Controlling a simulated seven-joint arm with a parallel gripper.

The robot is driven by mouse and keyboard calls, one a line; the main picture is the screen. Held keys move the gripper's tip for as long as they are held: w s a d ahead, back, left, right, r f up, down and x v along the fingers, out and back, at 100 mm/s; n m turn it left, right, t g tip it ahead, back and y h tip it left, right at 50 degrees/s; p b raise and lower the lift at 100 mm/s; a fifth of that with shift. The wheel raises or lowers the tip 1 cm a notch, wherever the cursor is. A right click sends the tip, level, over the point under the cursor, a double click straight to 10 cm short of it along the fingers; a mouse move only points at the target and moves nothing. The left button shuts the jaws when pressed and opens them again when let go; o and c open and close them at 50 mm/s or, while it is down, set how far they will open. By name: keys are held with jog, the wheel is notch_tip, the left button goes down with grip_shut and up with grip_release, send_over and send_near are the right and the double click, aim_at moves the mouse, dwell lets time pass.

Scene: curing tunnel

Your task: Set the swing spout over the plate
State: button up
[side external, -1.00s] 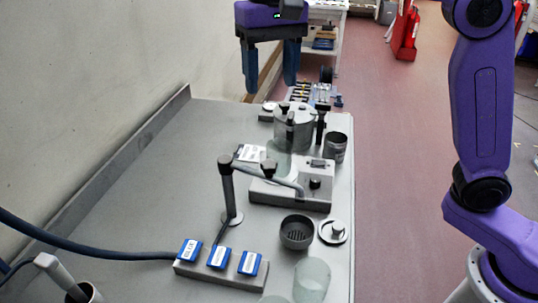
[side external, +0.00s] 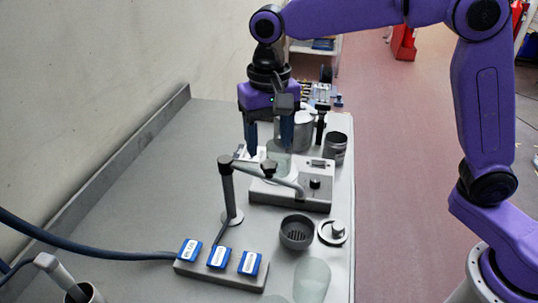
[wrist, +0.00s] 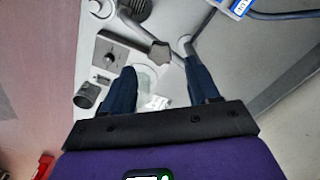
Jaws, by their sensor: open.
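The swing spout (side external: 283,179) is a grey bent pipe on an upright post (side external: 228,190), with a dark knob (side external: 268,168) on its arm. Its curved end hangs by the near side of a grey box (side external: 320,170) with a dial. A clear glass vessel (side external: 278,160) stands at the box's left end, where the plate seems to be; the plate is mostly hidden. My gripper (side external: 268,152) is open and points down, just above and behind the knob. In the wrist view the spout's knob (wrist: 158,53) shows between and just beyond my fingertips (wrist: 160,66), apparently untouched.
Behind the box stand a metal pot (side external: 303,133) and a dark cup (side external: 335,148).

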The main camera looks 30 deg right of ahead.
aim_at(269, 163)
jog(key=shift+f, duration=2.25)
grip_shut()
